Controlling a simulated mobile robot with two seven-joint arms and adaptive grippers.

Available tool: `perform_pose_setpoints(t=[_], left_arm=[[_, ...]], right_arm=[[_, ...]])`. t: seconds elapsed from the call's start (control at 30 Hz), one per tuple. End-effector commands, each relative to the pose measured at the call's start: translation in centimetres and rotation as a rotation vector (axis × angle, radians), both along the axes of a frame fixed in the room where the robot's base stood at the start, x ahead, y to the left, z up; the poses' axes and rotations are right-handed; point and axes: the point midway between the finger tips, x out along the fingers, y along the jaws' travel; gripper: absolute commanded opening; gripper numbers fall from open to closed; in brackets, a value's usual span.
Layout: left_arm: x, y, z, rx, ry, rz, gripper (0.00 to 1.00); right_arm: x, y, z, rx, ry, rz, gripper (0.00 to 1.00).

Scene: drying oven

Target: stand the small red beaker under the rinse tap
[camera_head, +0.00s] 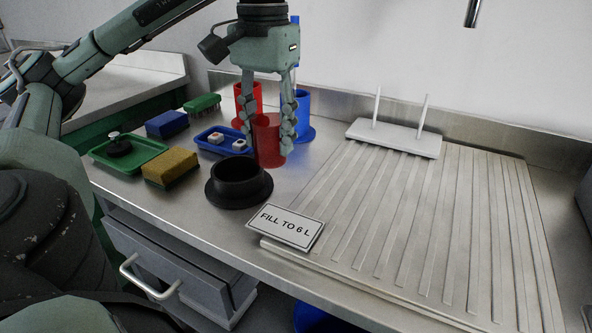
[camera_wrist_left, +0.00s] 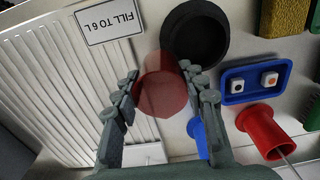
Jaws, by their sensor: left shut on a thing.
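The small red beaker (camera_head: 268,143) is translucent and roughly upright. My left gripper (camera_head: 273,112) is shut on it, one finger on each side, behind the black round dish in the head view. The beaker also shows between the fingers in the left wrist view (camera_wrist_left: 163,88). It seems held above the counter, but its exact height is hard to tell. The rinse tap (camera_head: 473,12) shows only as a metal spout end at the top right, well to the right of and higher than the beaker. My right gripper is out of view.
The black dish (camera_head: 238,192) and the "FILL TO 6 L" sign (camera_head: 290,226) stand in front. A larger red holder (camera_head: 241,106) and a blue holder (camera_head: 304,128) are behind. The ribbed drainboard (camera_head: 420,215) is mostly clear, with a white two-peg rack (camera_head: 394,138) at its back.

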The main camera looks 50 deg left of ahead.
Motion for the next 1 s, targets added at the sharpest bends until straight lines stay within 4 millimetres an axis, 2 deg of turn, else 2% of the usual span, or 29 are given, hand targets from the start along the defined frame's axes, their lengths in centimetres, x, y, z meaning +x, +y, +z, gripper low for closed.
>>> perform_pose_setpoints(t=[0.03,0.1,0.3,0.6,1.0], left_arm=[[1.1,-0.2,-1.0,-0.003,0.001,-0.002,0.25],[2.4,-0.2,-1.7,-0.002,0.003,-0.001,0.25],[4.3,-0.3,-2.5,0.001,0.001,0.000,0.25],[4.3,-0.2,-6.2,0.001,0.001,0.001,0.25],[4.3,-0.3,-6.8,0.000,0.000,0.000,0.25]], right_arm=[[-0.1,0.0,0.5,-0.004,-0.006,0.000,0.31],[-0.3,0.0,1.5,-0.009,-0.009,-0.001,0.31],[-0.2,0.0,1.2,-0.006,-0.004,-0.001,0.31],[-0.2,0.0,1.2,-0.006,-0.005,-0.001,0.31],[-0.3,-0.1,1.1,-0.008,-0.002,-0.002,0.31]])
